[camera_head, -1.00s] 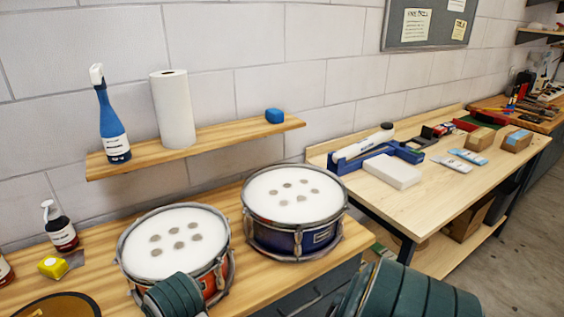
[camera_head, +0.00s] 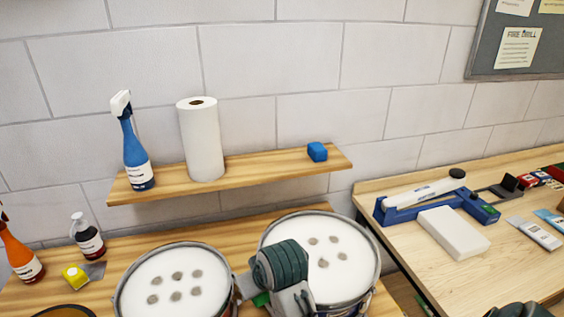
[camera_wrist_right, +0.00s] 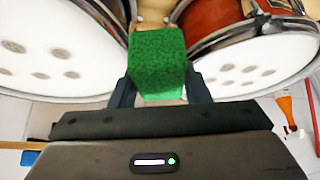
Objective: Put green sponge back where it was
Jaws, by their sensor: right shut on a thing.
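The green sponge (camera_wrist_right: 158,62) is a block held between the two dark fingers of my right gripper (camera_wrist_right: 158,90) in the right wrist view. In the head view only a small green bit of the sponge (camera_head: 262,299) shows beside my right gripper (camera_head: 250,290), between the two drums. Most of the sponge is hidden there by my wrist. I cannot tell whether it touches a drum. My left gripper is not in view.
A wall shelf (camera_head: 270,168) holds a blue spray bottle (camera_head: 137,160), a paper roll (camera_head: 202,142) and a blue sponge (camera_head: 317,152). The shelf is bare between roll and blue sponge. Below are a left drum (camera_head: 175,270) and a right drum (camera_head: 350,255). A yellow sponge (camera_head: 75,276) lies left.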

